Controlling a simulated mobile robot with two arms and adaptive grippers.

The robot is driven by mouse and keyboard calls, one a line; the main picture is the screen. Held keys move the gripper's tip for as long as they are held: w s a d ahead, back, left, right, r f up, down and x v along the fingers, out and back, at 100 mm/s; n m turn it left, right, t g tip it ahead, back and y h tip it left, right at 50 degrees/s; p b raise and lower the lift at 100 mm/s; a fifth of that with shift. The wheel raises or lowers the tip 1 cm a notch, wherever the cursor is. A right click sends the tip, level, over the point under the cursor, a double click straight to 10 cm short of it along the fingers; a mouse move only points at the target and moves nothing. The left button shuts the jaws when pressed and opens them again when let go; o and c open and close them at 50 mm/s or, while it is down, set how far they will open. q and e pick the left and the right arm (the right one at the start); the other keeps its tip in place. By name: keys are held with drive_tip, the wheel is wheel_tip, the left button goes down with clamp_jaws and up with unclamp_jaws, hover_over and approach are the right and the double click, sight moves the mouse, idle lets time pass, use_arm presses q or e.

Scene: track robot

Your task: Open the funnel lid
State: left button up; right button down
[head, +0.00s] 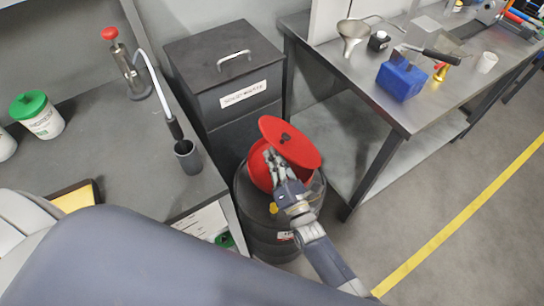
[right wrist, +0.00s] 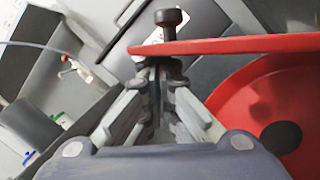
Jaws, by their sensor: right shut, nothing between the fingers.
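The red funnel lid (head: 299,148) with its dark knob is raised at a tilt above the red funnel (head: 259,172), which sits on a dark drum (head: 264,232). My right gripper (head: 272,157) is shut and empty at the lid's left side, over the funnel. In the right wrist view the lid (right wrist: 230,45) shows edge-on, with its black knob on top. The fingertips (right wrist: 158,72) are just below the lid's edge; I cannot tell whether they touch it. The funnel's bowl (right wrist: 250,100) shows at the right with a dark hole. My left gripper is not in view.
A black waste bin (head: 220,65) with a handle stands behind the drum. A grey counter (head: 100,140) with a bottle and tubs is at the left. A metal table (head: 440,90) with a blue block (head: 401,80) is at the right. The floor at the lower right is clear.

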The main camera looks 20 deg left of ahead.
drive_tip(key=w+d+r+m+p, duration=0.1)
drive_tip(key=r, duration=0.1)
drive_tip(key=w+d+r+m+h+p, duration=0.1)
drive_tip(key=w+r+m+p, duration=0.1)
drive_tip(key=w+d+r+m+p, duration=0.2)
drive_tip(key=r, duration=0.1)
drive_tip(key=w+d+r+m+h, duration=0.1)
drive_tip(key=w+d+r+m, duration=0.1)
drive_tip(key=w+d+m, duration=0.2)
drive_tip(key=shift+w+d+p, duration=0.4)
drive_tip(key=shift+w+d, duration=0.2)
drive_tip(key=shift+w, duration=0.75)
drive_tip(key=shift+r, duration=0.15)
